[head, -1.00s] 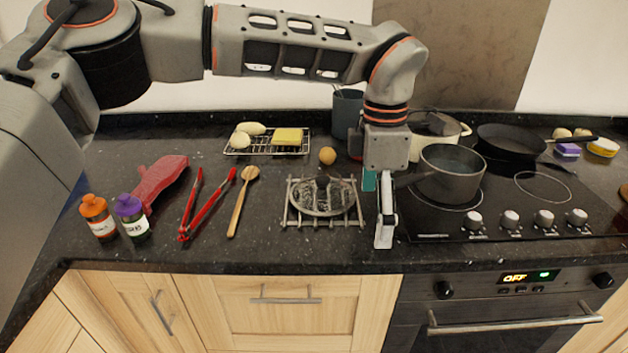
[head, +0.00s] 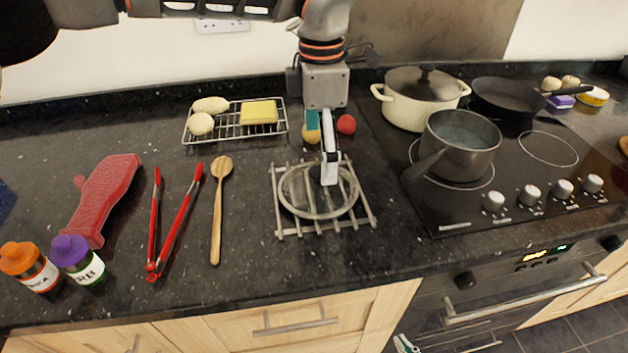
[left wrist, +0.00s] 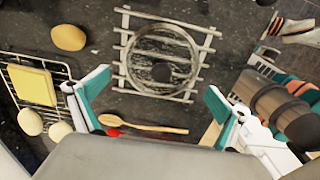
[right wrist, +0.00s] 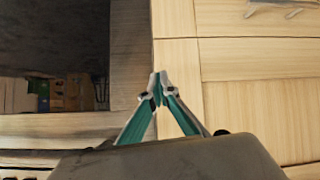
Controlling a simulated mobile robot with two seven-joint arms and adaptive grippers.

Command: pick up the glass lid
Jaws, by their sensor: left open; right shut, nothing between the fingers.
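The clear round glass lid (head: 300,208) lies on a square metal trivet (head: 285,232) on the counter. In the left wrist view, the lid (left wrist: 142,72) shows its dark round knob (left wrist: 161,72). My right gripper (right wrist: 158,87) is shut and empty, low in front of the wooden cabinet fronts.
A wooden spoon (head: 217,205), red tongs (head: 178,220) and a red mitt (head: 103,196) lie left. A wire rack (head: 235,134) stands behind left. A grey saucepan (head: 462,148) is on the hob to the right, its handle toward the trivet. Counter in front of the trivet is clear.

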